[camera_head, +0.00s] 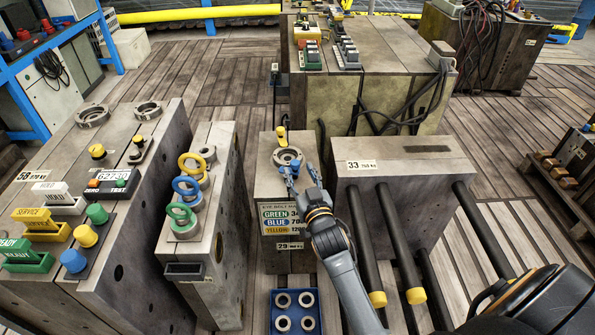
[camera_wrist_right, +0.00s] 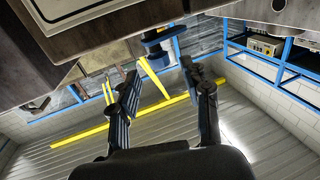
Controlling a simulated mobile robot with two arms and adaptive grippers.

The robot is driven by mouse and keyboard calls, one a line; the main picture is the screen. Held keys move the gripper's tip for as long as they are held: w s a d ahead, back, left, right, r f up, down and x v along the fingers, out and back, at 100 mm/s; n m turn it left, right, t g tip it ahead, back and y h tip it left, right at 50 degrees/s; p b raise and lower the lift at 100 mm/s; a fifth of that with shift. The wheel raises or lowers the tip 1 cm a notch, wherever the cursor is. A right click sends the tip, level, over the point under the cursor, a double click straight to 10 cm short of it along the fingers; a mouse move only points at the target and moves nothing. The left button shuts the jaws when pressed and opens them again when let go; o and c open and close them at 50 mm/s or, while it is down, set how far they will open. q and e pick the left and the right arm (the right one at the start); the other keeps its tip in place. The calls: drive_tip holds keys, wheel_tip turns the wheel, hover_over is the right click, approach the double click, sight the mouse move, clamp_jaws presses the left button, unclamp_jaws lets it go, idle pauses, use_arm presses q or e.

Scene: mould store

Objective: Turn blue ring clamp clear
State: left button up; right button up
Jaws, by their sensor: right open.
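The blue ring (camera_head: 186,186) leans over a grey collar on the narrow mould block (camera_head: 215,240), between the yellow ring (camera_head: 192,162) and the green ring (camera_head: 180,212). My right gripper (camera_head: 287,176) is open above block 29, near its round grey seat (camera_head: 287,156) and to the right of the blue ring, apart from it. In the wrist view the fingers (camera_wrist_right: 158,85) stand wide apart with nothing gripped. A blue round part (camera_wrist_right: 157,37) shows beyond the fingertips; I cannot tell which part it is. My left gripper is not in view.
Block 29 carries a label (camera_head: 283,220) and a yellow-topped clamp (camera_head: 281,134). Block 33 (camera_head: 400,190), with dark bars (camera_head: 402,250), stands at right. A large block with coloured knobs (camera_head: 97,152) is at left. A blue tray (camera_head: 296,312) lies in front.

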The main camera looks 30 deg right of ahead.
drive_tip(key=shift+w+d, duration=0.2)
drive_tip(key=shift+w, duration=1)
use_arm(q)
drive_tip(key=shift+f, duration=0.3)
use_arm(e)
clamp_jaws()
